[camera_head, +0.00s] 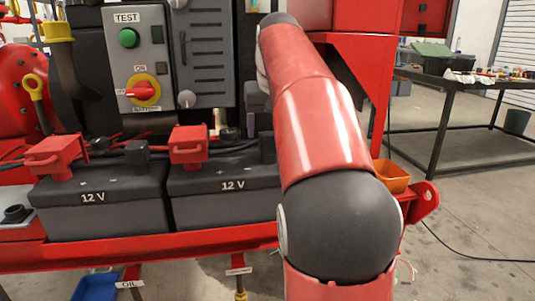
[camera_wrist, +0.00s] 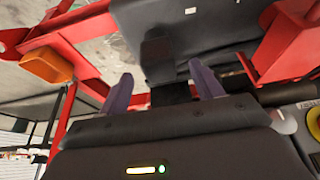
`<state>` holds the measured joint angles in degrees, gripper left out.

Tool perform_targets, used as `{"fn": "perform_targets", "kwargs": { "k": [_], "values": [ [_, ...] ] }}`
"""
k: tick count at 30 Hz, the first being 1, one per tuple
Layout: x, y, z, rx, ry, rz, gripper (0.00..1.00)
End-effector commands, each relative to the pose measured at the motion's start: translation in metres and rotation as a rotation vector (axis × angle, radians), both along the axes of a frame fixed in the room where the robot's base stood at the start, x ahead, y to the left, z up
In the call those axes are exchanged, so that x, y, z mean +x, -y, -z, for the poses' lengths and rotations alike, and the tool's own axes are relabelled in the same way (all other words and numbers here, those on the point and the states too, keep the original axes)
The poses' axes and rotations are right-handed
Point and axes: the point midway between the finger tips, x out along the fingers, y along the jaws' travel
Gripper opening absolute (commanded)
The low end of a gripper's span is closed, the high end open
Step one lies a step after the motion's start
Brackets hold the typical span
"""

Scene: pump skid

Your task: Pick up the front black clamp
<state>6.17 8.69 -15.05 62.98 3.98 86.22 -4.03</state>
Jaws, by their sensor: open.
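My gripper (camera_wrist: 162,90) is open in the wrist view, with its two purple fingers apart. A black clamp (camera_wrist: 157,58) shows between and beyond the fingertips, against a dark battery. No contact with the fingers is clear. In the head view a black clamp (camera_head: 267,148) sits at the right end of the right 12 V battery (camera_head: 225,203), partly hidden by my red arm. Another black clamp (camera_head: 137,152) is on the left 12 V battery (camera_head: 100,212). My arm hides most of my gripper in the head view.
Red clamps sit on the left battery (camera_head: 55,156) and right battery (camera_head: 188,146), with black cables behind. A control panel (camera_head: 139,58) stands behind. An orange bin (camera_head: 391,177) is at the right; it also shows in the wrist view (camera_wrist: 47,66). A red rail (camera_head: 150,250) runs in front.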

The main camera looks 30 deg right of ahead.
Motion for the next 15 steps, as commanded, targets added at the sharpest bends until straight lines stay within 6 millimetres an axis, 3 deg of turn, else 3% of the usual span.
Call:
{"fn": "perform_targets", "kwargs": {
  "k": [9, 15],
  "values": [
    [0.016, 0.006, 0.041, 0.0, -0.001, 0.0, 0.65],
    [0.018, 0.006, 0.044, 0.0, 0.001, 0.0, 0.65]
  ]
}}
